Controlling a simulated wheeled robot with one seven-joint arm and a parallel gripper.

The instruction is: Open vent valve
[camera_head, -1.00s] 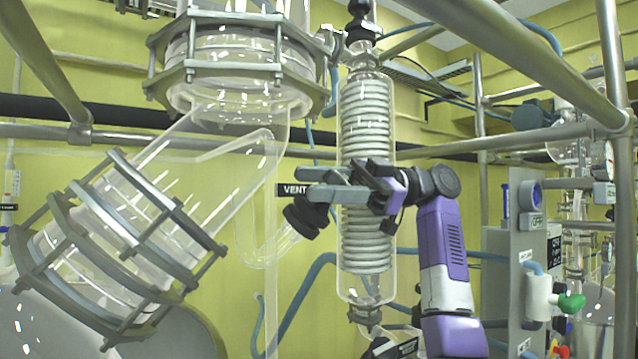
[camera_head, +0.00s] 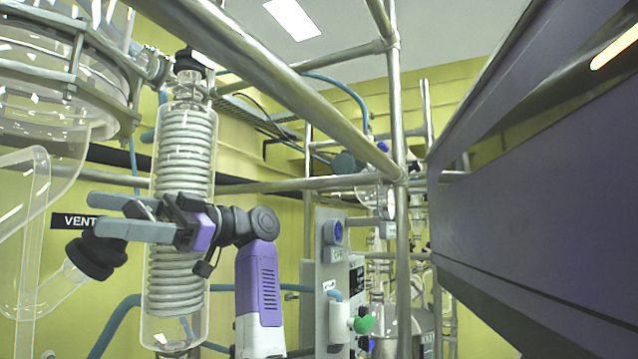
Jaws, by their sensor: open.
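The vent valve has a black knob (camera_head: 95,256) on a slanted glass side tube (camera_head: 52,292) at the left. A black VENT label (camera_head: 74,221) shows just above the knob, partly behind a finger. My gripper (camera_head: 94,213) is open, its two grey fingers pointing left. The fingers appear just above the knob in the picture, with the lower finger overlapping its top edge. I cannot tell whether they touch it.
A glass coil condenser (camera_head: 180,270) stands behind my gripper. A flanged glass vessel (camera_head: 60,75) is at upper left. Metal frame pipes (camera_head: 290,90) cross above and to the right. A grey control panel (camera_head: 330,265) and a green-handled valve (camera_head: 363,324) stand at right of centre.

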